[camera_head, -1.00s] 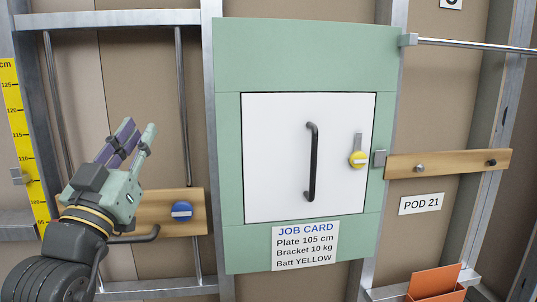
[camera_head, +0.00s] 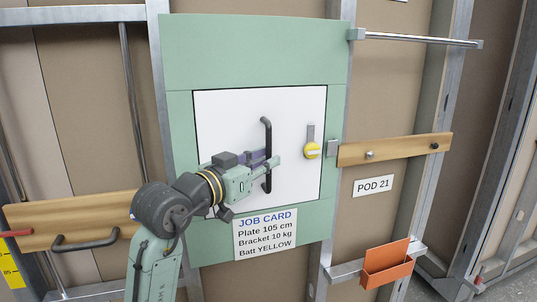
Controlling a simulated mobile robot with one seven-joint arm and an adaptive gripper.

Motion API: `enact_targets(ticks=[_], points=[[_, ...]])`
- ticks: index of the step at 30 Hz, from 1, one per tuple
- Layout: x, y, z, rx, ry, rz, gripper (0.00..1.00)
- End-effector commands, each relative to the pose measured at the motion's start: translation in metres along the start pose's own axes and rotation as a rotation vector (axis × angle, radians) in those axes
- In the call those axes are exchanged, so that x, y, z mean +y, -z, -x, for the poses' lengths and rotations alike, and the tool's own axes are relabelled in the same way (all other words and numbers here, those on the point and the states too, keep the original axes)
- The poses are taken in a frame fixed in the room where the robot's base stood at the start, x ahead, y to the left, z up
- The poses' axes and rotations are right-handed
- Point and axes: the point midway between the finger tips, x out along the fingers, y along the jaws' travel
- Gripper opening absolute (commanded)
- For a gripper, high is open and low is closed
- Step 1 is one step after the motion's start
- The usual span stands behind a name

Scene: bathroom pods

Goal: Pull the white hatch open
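The white hatch (camera_head: 235,120) sits flush in a green panel (camera_head: 255,55) and looks shut. Its black vertical bar handle (camera_head: 267,135) stands on the middle of its face. Whether the fingers are closed on the bar is not clear.
A job card (camera_head: 265,233) is below the hatch. A wooden rail (camera_head: 395,149) with pegs and a metal bar (camera_head: 420,39) are to the right. An orange bin (camera_head: 387,266) hangs lower right. Another wooden board (camera_head: 30,225) with a black handle is at left.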

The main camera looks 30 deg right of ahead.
Motion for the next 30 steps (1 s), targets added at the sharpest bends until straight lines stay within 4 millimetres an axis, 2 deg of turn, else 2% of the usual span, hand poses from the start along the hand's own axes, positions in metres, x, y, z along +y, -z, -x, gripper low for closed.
enact_targets(ticks=[5, 14, 23, 30], points=[[0.0, 0.0, -0.015, -0.001, 0.0, 0.001, 0.2], [0.0, 0.0, -0.017, 0.001, 0.002, 0.0, 0.2], [0.0, 0.0, -0.017, 0.001, 0.002, 0.0, 0.0], [0.0, 0.0, -0.017, 0.001, 0.002, 0.0, 0.0]])
